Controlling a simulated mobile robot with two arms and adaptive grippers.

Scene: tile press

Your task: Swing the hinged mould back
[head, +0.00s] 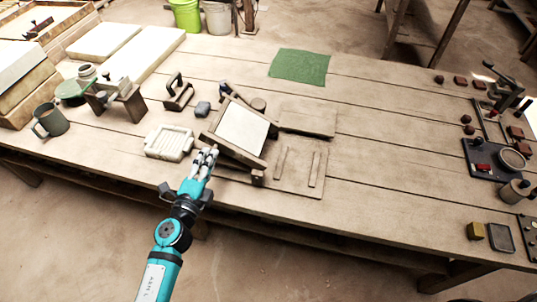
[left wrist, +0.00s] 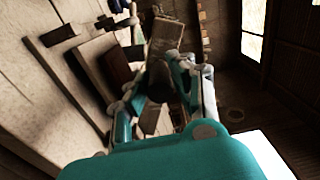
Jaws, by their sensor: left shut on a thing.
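The hinged mould (head: 241,130) is a dark wooden frame around a pale panel, tilted up at the middle of the bench. Its flat wooden base (head: 290,185), with two thin strips, lies to the right of it. My left gripper (head: 209,153) is at the mould's near left edge. In the left wrist view the fingers (left wrist: 158,88) close around a dark, handle-like part, with a wooden piece beyond. The exact contact is partly hidden by the fingers. My right gripper is in neither view.
A wooden board (head: 306,116) lies right of the mould, and a green cloth (head: 300,66) lies behind. A mug (head: 50,121) stands at the left. The right-centre bench is clear.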

